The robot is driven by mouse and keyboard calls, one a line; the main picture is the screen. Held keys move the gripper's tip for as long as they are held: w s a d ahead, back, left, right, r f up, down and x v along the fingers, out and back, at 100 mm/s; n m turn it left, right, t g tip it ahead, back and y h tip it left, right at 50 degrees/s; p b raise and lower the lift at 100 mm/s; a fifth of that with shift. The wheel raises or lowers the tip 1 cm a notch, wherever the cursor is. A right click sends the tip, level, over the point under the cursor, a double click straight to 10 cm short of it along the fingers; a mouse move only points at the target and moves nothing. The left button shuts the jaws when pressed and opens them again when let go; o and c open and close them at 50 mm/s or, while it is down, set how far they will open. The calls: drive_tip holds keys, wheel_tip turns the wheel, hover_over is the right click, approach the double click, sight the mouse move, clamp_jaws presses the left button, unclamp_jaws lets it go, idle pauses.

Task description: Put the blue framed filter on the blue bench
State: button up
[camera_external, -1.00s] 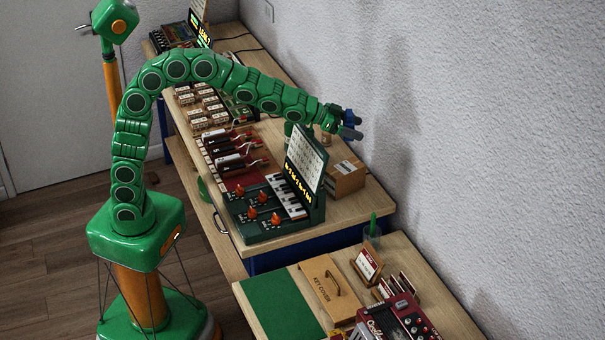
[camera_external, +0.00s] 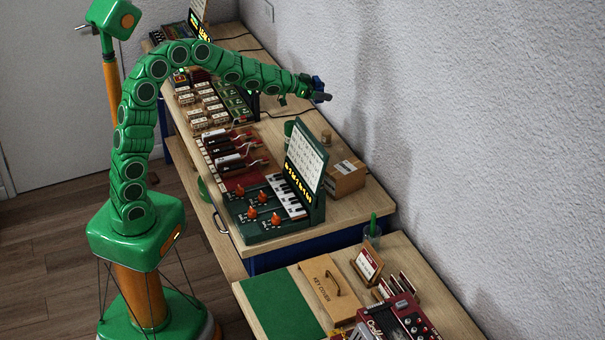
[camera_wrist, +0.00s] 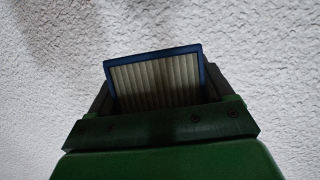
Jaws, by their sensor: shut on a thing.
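The blue framed filter (camera_wrist: 153,82) is held between my gripper's fingers in the wrist view, with its pale pleats facing the camera and the wall behind it. In the external view the filter (camera_external: 318,84) shows as a small dark blue shape at the arm's end. My gripper (camera_external: 322,92) is shut on it, in the air near the wall, above the far edge of the wooden-topped bench. That bench has a blue base (camera_external: 300,248), partly hidden below its top. The fingers (camera_wrist: 152,98) show on both sides of the filter.
A green keyboard device (camera_external: 275,200) with an upright panel stands on the bench's near end. A cardboard box (camera_external: 345,178) is behind it. Red-based tools (camera_external: 235,160) and small blocks (camera_external: 205,108) fill the left side. A nearer table holds a key cover (camera_external: 330,288).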

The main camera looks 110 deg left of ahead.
drive_tip(key=s+a+f+n+g+y, duration=0.1)
drive_tip(key=s+a+f, duration=0.2)
drive_tip(key=s+f, duration=0.4)
drive_tip(key=s+a+f+n, duration=0.1)
drive_tip(key=s+a+f, duration=0.4)
drive_tip(key=s, duration=0.4)
drive_tip(key=shift+w+a+f, duration=1.05)
drive_tip(key=shift+a+f, duration=0.75)
drive_tip(key=shift+a, duration=0.05)
drive_tip(key=shift+w+a+f, duration=1.05)
drive_tip(key=shift+a+f, duration=0.7)
drive_tip(key=shift+a, duration=0.1)
drive_tip(key=shift+w+a+f, duration=1.05)
drive_tip(key=shift+a+f, duration=0.75)
drive_tip(key=shift+a, duration=0.05)
drive_tip(key=shift+f, duration=1.45)
